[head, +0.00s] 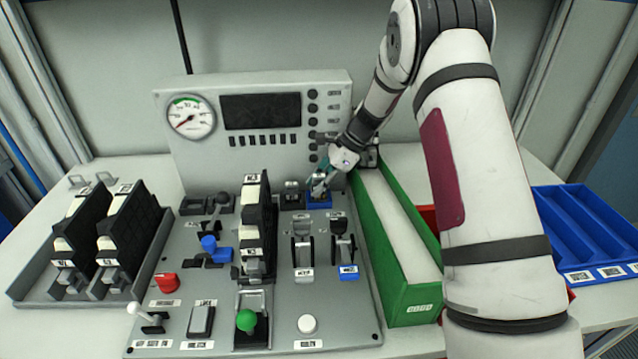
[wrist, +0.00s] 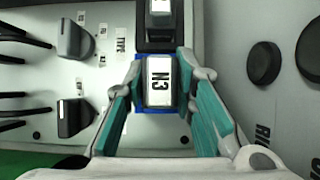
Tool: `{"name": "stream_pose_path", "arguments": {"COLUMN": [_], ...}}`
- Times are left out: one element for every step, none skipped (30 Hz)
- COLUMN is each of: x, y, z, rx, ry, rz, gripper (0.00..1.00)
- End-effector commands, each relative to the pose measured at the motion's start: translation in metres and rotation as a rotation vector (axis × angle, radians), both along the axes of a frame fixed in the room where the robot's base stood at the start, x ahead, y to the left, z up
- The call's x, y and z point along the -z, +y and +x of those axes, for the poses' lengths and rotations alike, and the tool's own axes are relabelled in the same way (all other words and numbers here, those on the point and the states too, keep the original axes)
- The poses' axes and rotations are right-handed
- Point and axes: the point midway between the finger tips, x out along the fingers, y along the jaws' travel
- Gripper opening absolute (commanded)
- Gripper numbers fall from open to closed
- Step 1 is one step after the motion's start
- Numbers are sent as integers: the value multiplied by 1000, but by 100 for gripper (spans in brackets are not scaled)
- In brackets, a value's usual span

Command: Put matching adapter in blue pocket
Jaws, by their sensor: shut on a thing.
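My gripper (head: 322,182) is at the back of the grey panel, over the blue pocket (head: 318,205). In the wrist view my gripper (wrist: 160,92) has its teal fingers shut on both sides of a grey adapter (wrist: 159,97) with a white label that reads N3. The blue pocket (wrist: 140,111) shows beside and below the adapter in that view. The adapter is at the pocket, but I cannot tell how deep it sits. A similar block (head: 291,190) stands in the dark pocket just left of the blue one.
A long green box (head: 411,295) stands right of the panel, close under my arm. A tall black block rack (head: 258,215) rises left of the pocket. Levers and knobs cover the panel front. A black rack (head: 130,235) is far left; a blue tray (head: 575,225) is far right.

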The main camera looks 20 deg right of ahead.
Motion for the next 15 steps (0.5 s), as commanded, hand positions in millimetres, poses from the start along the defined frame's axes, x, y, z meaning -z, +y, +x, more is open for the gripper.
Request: {"name": "stream_pose_path", "arguments": {"x": [2, 3, 4, 5, 5, 7, 7, 8, 7, 7, 7, 7, 7, 7, 7], "y": [0, 0, 0, 0, 0, 0, 0, 0, 0, 0, 0, 0, 0, 0, 0], "z": [0, 0, 0, 0, 0, 0, 0, 0, 0, 0, 0, 0, 0, 0, 0], "rx": [0, 0, 1, 1, 1, 1, 1, 1, 1, 1, 1, 1, 1, 1, 1], "ry": [0, 0, 1, 1, 1, 0, 0, 0, 0, 0, 1, 1, 1, 1, 0], "rz": [0, 0, 0, 0, 0, 0, 0, 0, 0, 0, 0, 0, 0, 0, 0], "gripper": [0, 0, 0, 0, 0, 0, 0, 0, 0, 0, 29, 38, 45, 45, 45]}}
